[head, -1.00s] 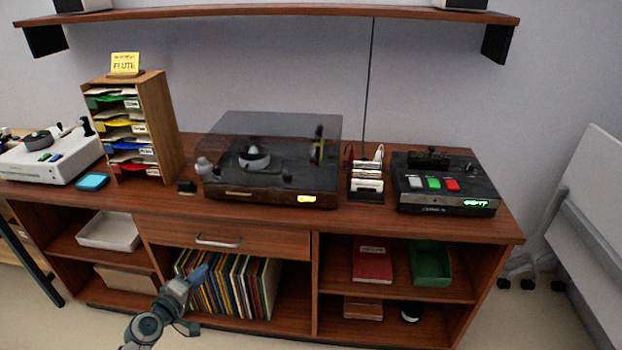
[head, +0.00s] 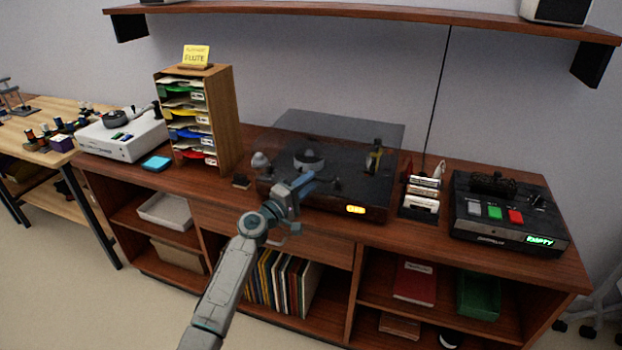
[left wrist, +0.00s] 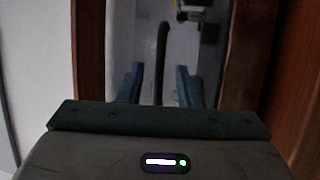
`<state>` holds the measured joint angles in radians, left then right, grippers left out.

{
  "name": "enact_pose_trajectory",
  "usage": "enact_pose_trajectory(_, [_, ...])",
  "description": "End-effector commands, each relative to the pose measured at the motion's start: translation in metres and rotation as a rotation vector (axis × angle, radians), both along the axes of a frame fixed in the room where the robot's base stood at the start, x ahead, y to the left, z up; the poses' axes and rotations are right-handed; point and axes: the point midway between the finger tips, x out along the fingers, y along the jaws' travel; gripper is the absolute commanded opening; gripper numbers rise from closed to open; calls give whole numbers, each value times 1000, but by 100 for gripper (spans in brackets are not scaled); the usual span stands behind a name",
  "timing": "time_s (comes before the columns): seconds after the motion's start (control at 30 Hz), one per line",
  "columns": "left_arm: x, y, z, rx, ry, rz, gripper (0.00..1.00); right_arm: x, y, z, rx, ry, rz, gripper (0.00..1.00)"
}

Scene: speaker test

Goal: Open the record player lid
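The record player (head: 378,205) stands on the wooden sideboard, with a lit amber label at its front right. Its smoked see-through lid (head: 350,125) is down over the platter, and a tonearm and a grey platter weight show through it. My left gripper (head: 304,184) is in front of the player's front left edge and hides part of it. I cannot tell whether it touches the player. In the left wrist view its two blue fingers (left wrist: 159,86) stand apart. A dark upright bar (left wrist: 162,55) shows between them, but I cannot tell what it is. My right gripper is out of view.
A wooden paper sorter (head: 222,120) stands left of the player. A small rack of cards (head: 420,195) and a black device with coloured buttons (head: 510,215) stand to its right. The wall shelf (head: 380,18) hangs above. A thin cord runs down the wall.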

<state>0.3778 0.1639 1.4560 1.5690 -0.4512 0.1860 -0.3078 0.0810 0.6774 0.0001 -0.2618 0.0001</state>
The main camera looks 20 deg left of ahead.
Motion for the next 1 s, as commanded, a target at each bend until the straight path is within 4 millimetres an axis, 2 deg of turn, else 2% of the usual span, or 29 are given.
enact_pose_trajectory(0.17, [12, -6, 2, -1, 0, 0, 32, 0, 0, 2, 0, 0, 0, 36])
enact_pose_trajectory(0.43, [13, -7, 2, 1, 0, -1, 32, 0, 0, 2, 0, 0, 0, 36])
enact_pose_trajectory(0.47, [13, -6, 2, 1, 0, -1, 30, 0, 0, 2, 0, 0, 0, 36])
enact_pose_trajectory(0.6, [13, -6, 2, 1, 0, -1, 2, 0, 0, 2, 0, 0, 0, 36])
enact_pose_trajectory(0.63, [13, -6, 2, 1, 0, -1, 0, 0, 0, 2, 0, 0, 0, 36])
enact_pose_trajectory(0.87, [13, -6, 3, 1, 1, -1, 0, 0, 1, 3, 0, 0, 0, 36])
enact_pose_trajectory(1.0, [17, -6, 10, 1, 11, -1, 0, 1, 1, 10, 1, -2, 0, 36])
